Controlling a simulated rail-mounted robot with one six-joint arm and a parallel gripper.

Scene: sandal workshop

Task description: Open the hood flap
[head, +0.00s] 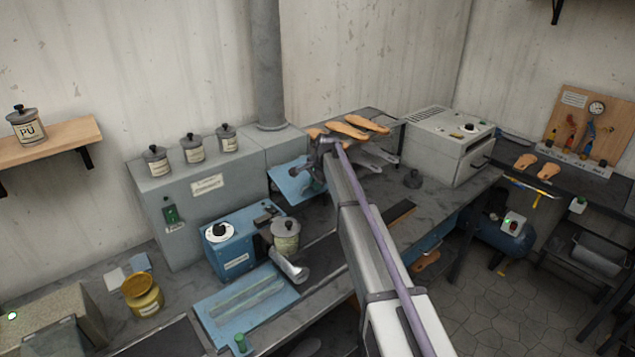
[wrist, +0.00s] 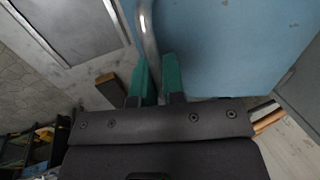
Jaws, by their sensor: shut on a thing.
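The hood flap is a light blue panel (head: 291,182) on the front of the grey hood cabinet (head: 205,215). It stands tilted out from the cabinet, and a dark gap shows under it. In the wrist view the flap (wrist: 225,50) fills the upper right. A curved metal handle (wrist: 147,35) runs along its left edge. My gripper (wrist: 158,75) has its green fingers shut on this handle. In the head view my gripper (head: 325,147) is at the flap's upper right corner, partly hidden by my own arm.
Grey tins (head: 193,149) stand on the cabinet, beside a vertical duct (head: 267,65). Orange soles (head: 350,128) lie on a rack behind my arm. A grey oven (head: 440,148) stands farther right.

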